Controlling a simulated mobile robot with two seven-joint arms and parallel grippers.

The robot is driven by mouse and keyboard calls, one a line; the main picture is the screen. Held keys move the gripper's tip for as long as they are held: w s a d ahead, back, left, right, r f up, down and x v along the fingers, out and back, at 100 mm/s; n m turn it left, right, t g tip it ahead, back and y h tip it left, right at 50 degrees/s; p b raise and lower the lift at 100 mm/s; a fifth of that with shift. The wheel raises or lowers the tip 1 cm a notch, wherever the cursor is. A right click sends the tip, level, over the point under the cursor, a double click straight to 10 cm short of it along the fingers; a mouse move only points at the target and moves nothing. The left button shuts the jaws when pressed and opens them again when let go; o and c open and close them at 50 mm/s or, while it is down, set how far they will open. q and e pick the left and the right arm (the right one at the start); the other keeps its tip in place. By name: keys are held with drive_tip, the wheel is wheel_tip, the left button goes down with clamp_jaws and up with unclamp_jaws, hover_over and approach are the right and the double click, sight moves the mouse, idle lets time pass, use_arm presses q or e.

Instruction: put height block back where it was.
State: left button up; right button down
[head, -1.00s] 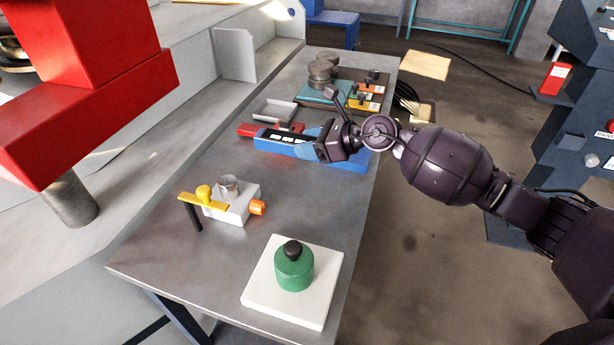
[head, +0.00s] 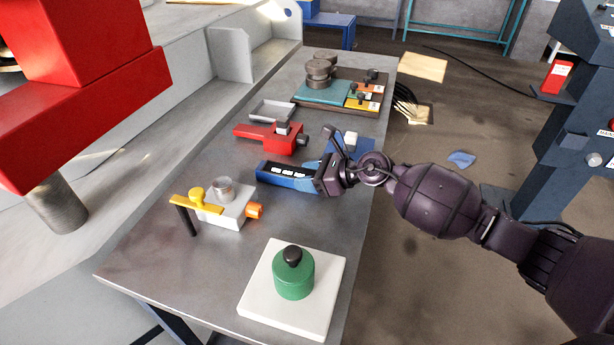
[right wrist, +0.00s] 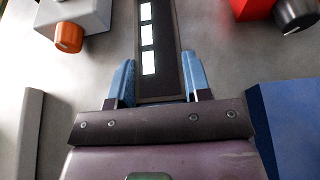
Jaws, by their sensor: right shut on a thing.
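My right gripper (head: 322,178) is shut on one end of a long blue block (head: 268,178) with a black face and white marks. I take this as the height block, but no readable label confirms it. In the right wrist view its dark face with white marks (right wrist: 148,38) runs away between the blue fingertips (right wrist: 160,85). It appears held over the bench, beyond the grey fixture; I cannot tell whether it touches the surface. My left gripper is not in view.
A grey fixture with an orange knob (head: 255,211) stands near the block. A red clamp (head: 268,138), grey tray (head: 272,111) and dark tool tray (head: 322,106) are farther back. A green weight (head: 293,277) stands on a white plate (head: 330,290). Bench (head: 150,245) is bare at front left.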

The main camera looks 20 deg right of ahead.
drive_tip(key=shift+f, duration=0.1)
drive_tip(key=c, duration=0.6)
unclamp_jaws()
drive_tip(key=shift+o, duration=0.2)
drive_tip(key=shift+s+d+r, duration=0.1)
drive_tip(key=shift+d+r, duration=0.1)
drive_tip(key=shift+r, duration=0.05)
drive_tip(key=v, duration=1.1)
drive_tip(key=shift+s+d+r+p, duration=0.1)
drive_tip(key=shift+s+d+p, duration=0.1)
drive_tip(key=shift+p, duration=0.1)
drive_tip(key=shift+d, duration=0.1)
